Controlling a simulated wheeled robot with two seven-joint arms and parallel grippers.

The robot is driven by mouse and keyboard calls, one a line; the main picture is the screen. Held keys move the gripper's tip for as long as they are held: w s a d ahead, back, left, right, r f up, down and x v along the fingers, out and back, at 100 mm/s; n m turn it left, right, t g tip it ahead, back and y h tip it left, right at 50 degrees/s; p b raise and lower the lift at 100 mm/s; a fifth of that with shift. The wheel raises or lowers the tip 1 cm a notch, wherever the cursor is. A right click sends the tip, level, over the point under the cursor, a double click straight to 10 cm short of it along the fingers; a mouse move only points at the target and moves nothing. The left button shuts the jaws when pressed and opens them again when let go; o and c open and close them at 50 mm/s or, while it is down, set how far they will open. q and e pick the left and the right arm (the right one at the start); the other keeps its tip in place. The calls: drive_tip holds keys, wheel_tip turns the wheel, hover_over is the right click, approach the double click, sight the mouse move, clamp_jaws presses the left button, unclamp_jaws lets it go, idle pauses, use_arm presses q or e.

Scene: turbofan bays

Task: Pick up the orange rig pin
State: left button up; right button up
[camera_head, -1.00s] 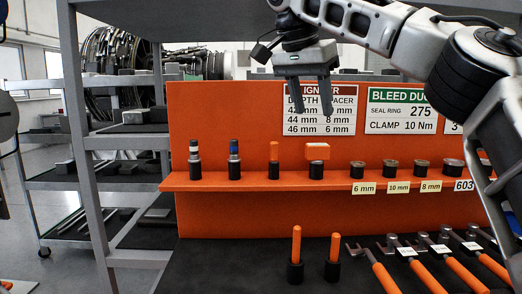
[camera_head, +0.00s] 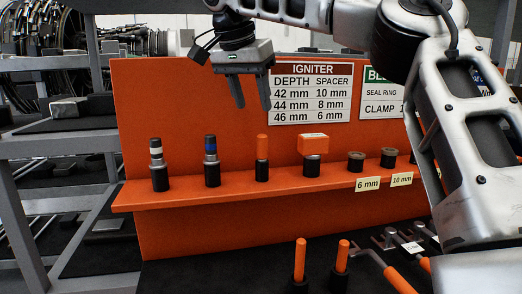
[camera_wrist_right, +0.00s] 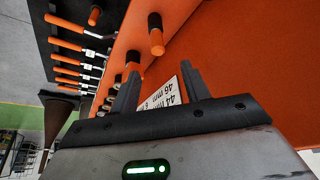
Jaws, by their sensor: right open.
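The orange pin (camera_head: 262,146) stands upright in a black holder on the orange shelf, between a blue-banded piece (camera_head: 211,150) and an orange block-topped piece (camera_head: 313,144). Two more upright orange pins, one (camera_head: 299,258) left of the other (camera_head: 341,256), stand in black holders on the dark surface below. My right gripper (camera_head: 251,100) is open and empty, fingers down, above the shelf pin and apart from it. In the right wrist view the open jaws (camera_wrist_right: 160,85) show, with the shelf pin (camera_wrist_right: 156,42) beyond them. My left gripper is not in view.
The orange back panel (camera_head: 190,100) stands behind the shelf (camera_head: 235,190) and carries an igniter sign (camera_head: 320,80). A white-banded piece (camera_head: 157,155) and black sockets (camera_head: 356,162) share the shelf. Orange-handled tools (camera_head: 397,279) lie at lower right. A grey rack stands at left.

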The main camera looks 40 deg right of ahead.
sight(262, 135)
drive_tip(key=x, duration=0.6)
drive_tip(key=shift+d+f, duration=0.1)
drive_tip(key=shift+f, duration=0.15)
drive_tip(key=shift+x, duration=2.6)
drive_tip(key=shift+s, duration=0.1)
clamp_jaws()
